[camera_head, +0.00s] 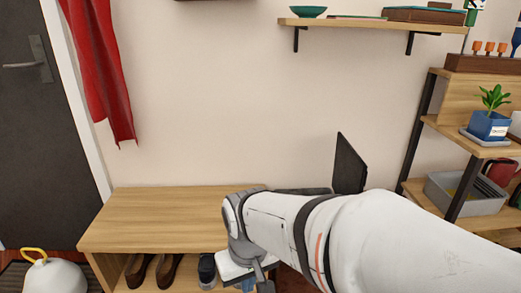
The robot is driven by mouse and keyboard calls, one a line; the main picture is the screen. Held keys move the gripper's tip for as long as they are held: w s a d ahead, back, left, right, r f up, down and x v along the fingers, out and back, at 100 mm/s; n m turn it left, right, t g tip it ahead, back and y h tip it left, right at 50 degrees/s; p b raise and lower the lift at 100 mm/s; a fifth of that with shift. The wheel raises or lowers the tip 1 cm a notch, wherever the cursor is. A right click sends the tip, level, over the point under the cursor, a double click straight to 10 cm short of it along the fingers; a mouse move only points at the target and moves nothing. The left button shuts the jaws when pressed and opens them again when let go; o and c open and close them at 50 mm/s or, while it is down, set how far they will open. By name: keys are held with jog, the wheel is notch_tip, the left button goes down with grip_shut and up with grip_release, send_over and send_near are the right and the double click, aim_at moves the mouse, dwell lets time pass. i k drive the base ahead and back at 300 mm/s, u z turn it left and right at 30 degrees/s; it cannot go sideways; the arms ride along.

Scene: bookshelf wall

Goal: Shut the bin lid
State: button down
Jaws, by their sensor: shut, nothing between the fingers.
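A dark flat panel (350,163), which looks like the bin lid, stands raised and near upright by the wall, right of the bench. The rest of the bin is hidden behind my white arm. My gripper (262,284) is at the bottom centre, in front of the bench, left of and lower than the panel, and apart from it. It is shut and empty, only partly in view.
A wooden bench (160,215) with shoes (150,270) below stands at left. A pale domed object with a yellow handle (35,254) is by the door. A shelf unit with a plant pot (489,126) and grey crate (465,193) stands at right. A wall shelf (370,25) hangs above.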

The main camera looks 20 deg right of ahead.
aim_at(350, 176)
jog(key=u, duration=0.05)
jog(key=k, duration=1.05)
jog(key=z, duration=0.85)
jog(key=i, duration=1.65)
